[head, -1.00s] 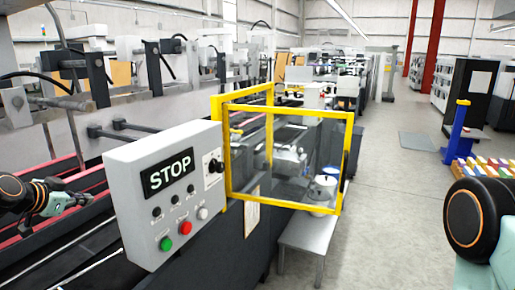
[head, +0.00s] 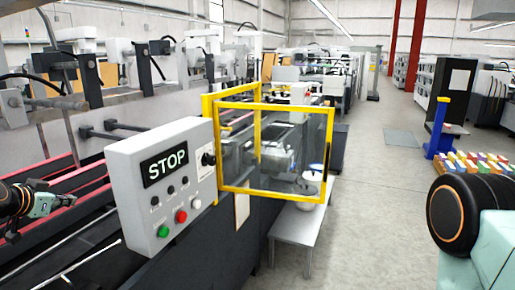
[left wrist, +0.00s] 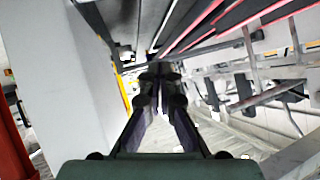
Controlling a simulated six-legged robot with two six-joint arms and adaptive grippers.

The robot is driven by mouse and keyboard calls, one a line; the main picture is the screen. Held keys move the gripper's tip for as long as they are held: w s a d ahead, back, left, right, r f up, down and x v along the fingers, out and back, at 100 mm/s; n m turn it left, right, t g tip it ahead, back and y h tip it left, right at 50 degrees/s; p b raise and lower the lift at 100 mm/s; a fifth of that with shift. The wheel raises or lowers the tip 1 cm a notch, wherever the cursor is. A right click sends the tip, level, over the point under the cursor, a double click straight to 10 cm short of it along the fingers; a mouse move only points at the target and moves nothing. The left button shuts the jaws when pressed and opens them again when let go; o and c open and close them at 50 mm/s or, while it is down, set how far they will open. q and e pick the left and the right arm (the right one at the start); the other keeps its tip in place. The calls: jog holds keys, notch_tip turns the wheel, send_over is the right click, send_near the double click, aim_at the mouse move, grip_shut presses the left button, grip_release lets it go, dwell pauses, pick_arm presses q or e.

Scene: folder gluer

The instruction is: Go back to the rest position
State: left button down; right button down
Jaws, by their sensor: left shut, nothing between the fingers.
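My left gripper (head: 66,201) is at the left edge of the head view, in front of the machine's red rails and left of the grey control box (head: 165,180). In the left wrist view the left gripper (left wrist: 160,75) has its fingers together with nothing between them. The control box carries a STOP display, a green button, a red button, a white button and a black rotary knob. The box's pale side (left wrist: 70,75) appears to fill the left of the wrist view. My right gripper is not in view; only a part of my right arm shows at the right edge of the head view.
A clear guard with a yellow frame (head: 262,108) stands open beside the control box. A small grey table (head: 293,226) with a white container (head: 312,186) is below it. A blue post (head: 440,128) and a pallet of coloured stacks stand at right. The aisle floor (head: 372,200) is clear.

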pick_arm(q)
jog(key=s+d+f+n+g+b, duration=0.2)
jog(key=s+d+f+n+b, duration=0.3)
jog(key=d+f, duration=0.6)
jog(key=s+d+f+n+g+b, duration=0.1)
jog(key=s+d+f+n+g, duration=0.1)
jog(key=s+d+f, duration=0.65)
jog(key=s+d+f+m+g+b, duration=0.1)
jog(key=s+d+f+g+b, duration=0.2)
jog(key=s+f, duration=0.9)
jog(key=s+d+f+m+g+b, duration=0.2)
jog(key=s+d+f+g+b, duration=0.2)
jog(key=s+d+f, duration=0.5)
jog(key=s+f, duration=0.3)
jog(key=s, duration=0.4)
jog(key=shift+s+d+m+g+h, duration=0.15)
jog(key=shift+s+m+g+h, duration=0.15)
jog(key=shift+s+g, duration=0.1)
jog(key=shift+w, duration=0.1)
